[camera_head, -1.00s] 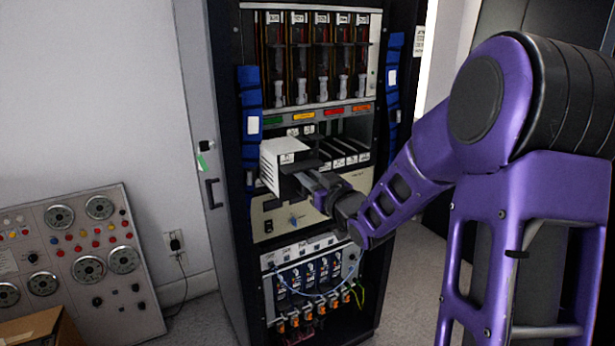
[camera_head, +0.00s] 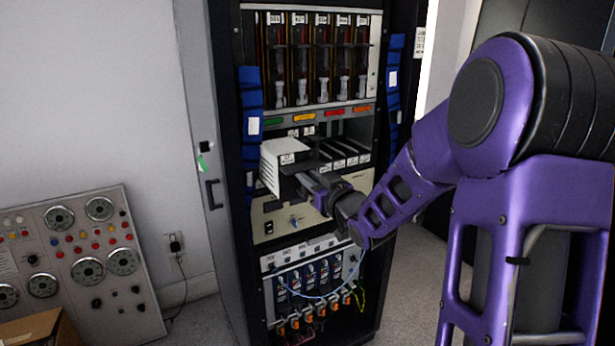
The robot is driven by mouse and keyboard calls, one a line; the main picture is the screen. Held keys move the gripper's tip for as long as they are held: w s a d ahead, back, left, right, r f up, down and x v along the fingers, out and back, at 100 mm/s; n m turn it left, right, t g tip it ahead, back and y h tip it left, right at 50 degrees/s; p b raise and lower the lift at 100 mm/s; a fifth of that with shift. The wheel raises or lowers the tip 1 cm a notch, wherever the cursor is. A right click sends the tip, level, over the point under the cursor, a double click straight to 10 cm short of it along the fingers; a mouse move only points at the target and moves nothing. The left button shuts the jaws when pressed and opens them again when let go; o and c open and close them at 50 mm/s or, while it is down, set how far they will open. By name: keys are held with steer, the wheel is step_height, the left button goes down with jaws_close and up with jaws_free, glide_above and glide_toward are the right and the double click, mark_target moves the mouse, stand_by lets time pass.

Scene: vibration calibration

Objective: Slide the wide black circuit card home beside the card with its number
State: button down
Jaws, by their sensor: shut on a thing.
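A wide pale card module (camera_head: 270,168) with a small label juts out of the left end of the rack's middle shelf. My gripper (camera_head: 304,181) is shut at its front right side. A dark flat piece (camera_head: 312,164) sits just above the fingertips; I cannot tell whether it is part of the card or of my gripper. The fingers hide the contact. Several slim cards (camera_head: 345,148) with dark sides and pale labelled edges stand in a row to the right on the same shelf. Their numbers are too small to read.
The black rack cabinet (camera_head: 226,200) surrounds the shelf, with its door edge at left. Above is a row of tall modules (camera_head: 318,60); below, a beige panel (camera_head: 270,222) and a unit with looped cables (camera_head: 310,275). A dial console (camera_head: 85,255) stands at left.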

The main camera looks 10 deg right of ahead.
steer(key=shift+w+r, duration=0.1)
steer(key=shift+w, duration=0.05)
steer(key=shift+b+x, duration=0.65)
steer(key=shift+x, duration=1.65)
steer(key=shift+b+x, duration=0.4)
steer(key=shift+x, duration=1.1)
steer(key=shift+w+a, duration=0.15)
steer(key=shift+w, duration=0.3)
